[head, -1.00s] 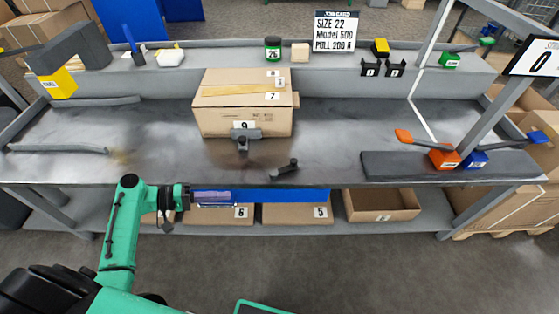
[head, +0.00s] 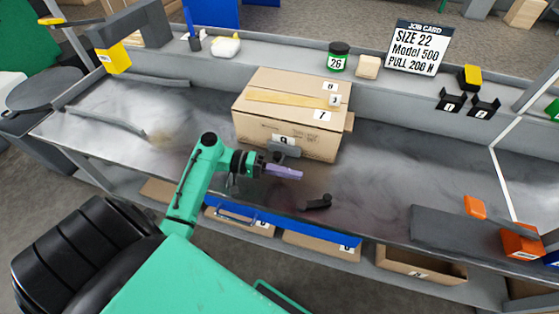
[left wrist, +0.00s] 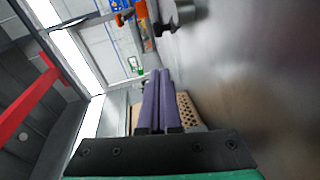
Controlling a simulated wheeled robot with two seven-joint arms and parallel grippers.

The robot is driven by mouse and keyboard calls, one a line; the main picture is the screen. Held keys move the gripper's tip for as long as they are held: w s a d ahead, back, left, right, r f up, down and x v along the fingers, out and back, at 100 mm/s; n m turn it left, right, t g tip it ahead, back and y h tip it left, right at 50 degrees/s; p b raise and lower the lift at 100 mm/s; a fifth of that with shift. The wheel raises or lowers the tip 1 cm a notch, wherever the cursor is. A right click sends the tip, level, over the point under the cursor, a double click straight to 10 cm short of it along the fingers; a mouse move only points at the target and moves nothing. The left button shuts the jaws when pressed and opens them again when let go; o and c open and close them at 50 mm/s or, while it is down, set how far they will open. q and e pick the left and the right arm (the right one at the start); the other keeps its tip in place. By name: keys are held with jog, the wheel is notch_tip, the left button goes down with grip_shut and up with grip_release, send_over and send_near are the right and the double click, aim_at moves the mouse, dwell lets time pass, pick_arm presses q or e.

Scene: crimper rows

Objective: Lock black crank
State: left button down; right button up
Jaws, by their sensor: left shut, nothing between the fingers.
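A small black crank (head: 318,203) lies at the front edge of the grey worktop, right of my left gripper. My left gripper (head: 300,174) has purple fingers, shut and empty, pointing right in front of the cardboard box. A gap shows between its tips and the crank in the head view. In the left wrist view the shut fingers (left wrist: 158,100) point up the picture. A dark grey rounded part (left wrist: 183,12) at the top of that view may be the crank; I cannot tell. My right gripper is not in view.
A cardboard box (head: 262,122) stands behind my left gripper, with a grey fixture (head: 284,149) at its front. Orange (head: 521,242) parts sit at right. The worktop right of the box is clear.

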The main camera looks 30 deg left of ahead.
aim_at(314, 202)
pick_arm(q)
jog(key=x, duration=0.4)
jog(key=shift+s, duration=0.15)
jog(key=shift+s+d+f+p, duration=0.1)
jog(key=shift+s+d+p, duration=0.15)
jog(key=shift+d, duration=0.3)
jog(key=shift+s+d+f+p, duration=0.15)
jog(key=shift+s+d, duration=0.25)
jog(key=shift+d, duration=0.2)
jog(key=shift+s+d+f, duration=0.1)
jog(key=shift+s+d, duration=0.05)
jog(key=shift+d, duration=0.15)
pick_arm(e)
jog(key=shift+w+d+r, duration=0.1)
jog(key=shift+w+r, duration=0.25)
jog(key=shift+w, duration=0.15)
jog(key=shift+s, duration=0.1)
